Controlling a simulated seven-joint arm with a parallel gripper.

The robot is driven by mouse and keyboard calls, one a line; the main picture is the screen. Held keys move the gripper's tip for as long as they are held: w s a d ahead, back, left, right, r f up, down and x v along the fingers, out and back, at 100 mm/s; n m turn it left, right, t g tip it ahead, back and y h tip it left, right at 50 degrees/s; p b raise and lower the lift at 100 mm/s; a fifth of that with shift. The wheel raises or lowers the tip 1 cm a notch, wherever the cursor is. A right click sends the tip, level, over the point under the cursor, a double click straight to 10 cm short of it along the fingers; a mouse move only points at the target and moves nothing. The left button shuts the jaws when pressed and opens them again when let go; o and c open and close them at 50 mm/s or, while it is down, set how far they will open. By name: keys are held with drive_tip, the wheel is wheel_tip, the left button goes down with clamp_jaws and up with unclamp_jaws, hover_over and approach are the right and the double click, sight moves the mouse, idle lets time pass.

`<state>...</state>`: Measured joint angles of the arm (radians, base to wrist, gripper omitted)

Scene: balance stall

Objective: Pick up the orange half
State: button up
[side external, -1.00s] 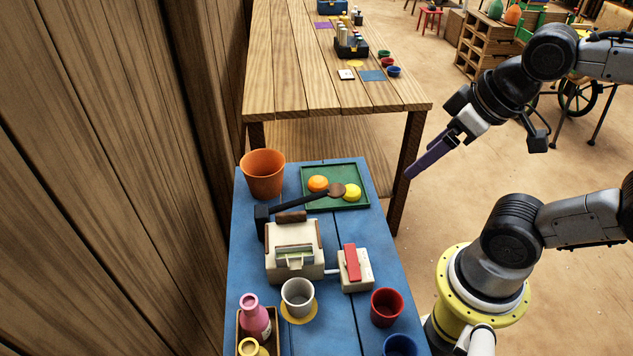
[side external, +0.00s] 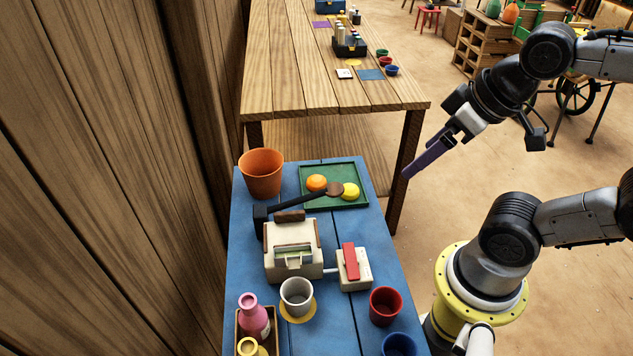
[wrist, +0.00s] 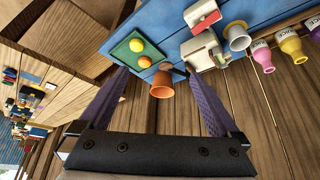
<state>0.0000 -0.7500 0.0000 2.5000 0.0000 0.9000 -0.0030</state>
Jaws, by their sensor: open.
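The orange half (side external: 316,183) lies on a green tray (side external: 352,203) at the far end of the blue table. A yellow half (side external: 350,191) lies to its right on the same tray. The round end of a dark lever (side external: 334,188) sits between them in the side view. In the wrist view the orange half (wrist: 138,61) is below the yellow one (wrist: 136,45) on the tray. My gripper (side external: 408,175) is open and empty, above and to the right of the tray in the side view. Its purple fingers (wrist: 160,85) are spread wide in the wrist view.
An orange pot (side external: 261,174) stands left of the tray. A cream press (side external: 292,262) with the lever and a box with a red switch (side external: 350,262) stand nearer. Cups and bottles fill the near end. A wooden table (side external: 330,95) stands behind.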

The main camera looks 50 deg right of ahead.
drive_tip(key=w+r+n, duration=0.5)
drive_tip(key=w+n, duration=0.2)
drive_tip(key=n, duration=0.3)
drive_tip(key=n+g, duration=0.6)
drive_tip(key=n, duration=0.2)
hover_over(318, 177)
wheel_tip(318, 177, down, 22)
drive_tip(key=shift+w+a+r, duration=0.1)
drive_tip(key=shift+r, duration=0.05)
drive_tip(key=shift+f, duration=3.2)
drive_tip(key=c, duration=1.4)
drive_tip(key=shift+r, duration=0.15)
